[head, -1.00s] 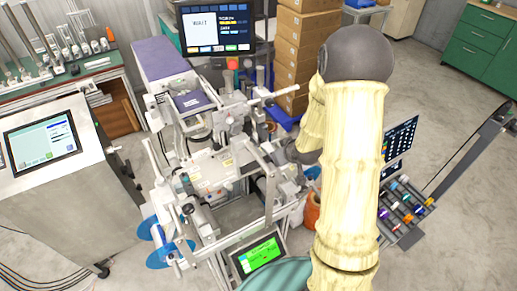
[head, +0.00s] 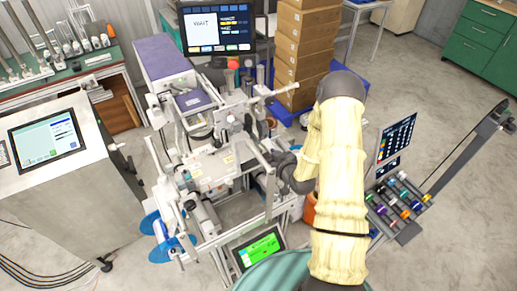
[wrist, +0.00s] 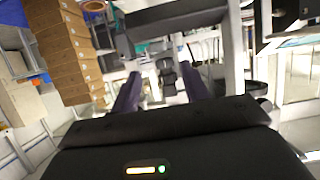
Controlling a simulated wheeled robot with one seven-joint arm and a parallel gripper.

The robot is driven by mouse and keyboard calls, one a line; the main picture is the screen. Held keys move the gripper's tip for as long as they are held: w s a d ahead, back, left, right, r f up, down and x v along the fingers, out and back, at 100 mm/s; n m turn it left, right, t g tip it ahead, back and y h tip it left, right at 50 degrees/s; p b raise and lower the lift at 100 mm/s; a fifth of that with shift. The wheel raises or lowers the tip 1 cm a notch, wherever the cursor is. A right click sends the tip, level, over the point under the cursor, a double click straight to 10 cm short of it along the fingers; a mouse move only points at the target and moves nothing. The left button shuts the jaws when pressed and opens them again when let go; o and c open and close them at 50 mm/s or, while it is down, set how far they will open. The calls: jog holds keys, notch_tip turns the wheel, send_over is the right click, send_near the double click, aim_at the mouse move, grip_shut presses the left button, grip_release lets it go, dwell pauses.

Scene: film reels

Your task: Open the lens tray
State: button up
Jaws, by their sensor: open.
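My gripper (wrist: 160,92) shows in the wrist view with two dark purple-tinged fingers apart and nothing visibly held between them. Grey machine parts (wrist: 168,72) show beyond the gap. In the head view my arm reaches to the right side of the grey framed machine (head: 215,165), and the fingertips there are hidden or too small to make out. I cannot pick out the lens tray with certainty in either view, nor tell whether anything touches the fingers.
A monitor (head: 215,28) stands behind the machine, with stacked cardboard boxes (head: 303,45) to its right. A green-lit screen (head: 259,247) is at the machine's front. A rack of coloured rolls (head: 398,203) stands right of my arm. A console (head: 50,150) is at left.

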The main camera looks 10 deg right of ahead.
aim_at(259, 149)
jog(key=shift+p+x, duration=1.65)
jog(key=shift+x, duration=2.1)
grip_shut()
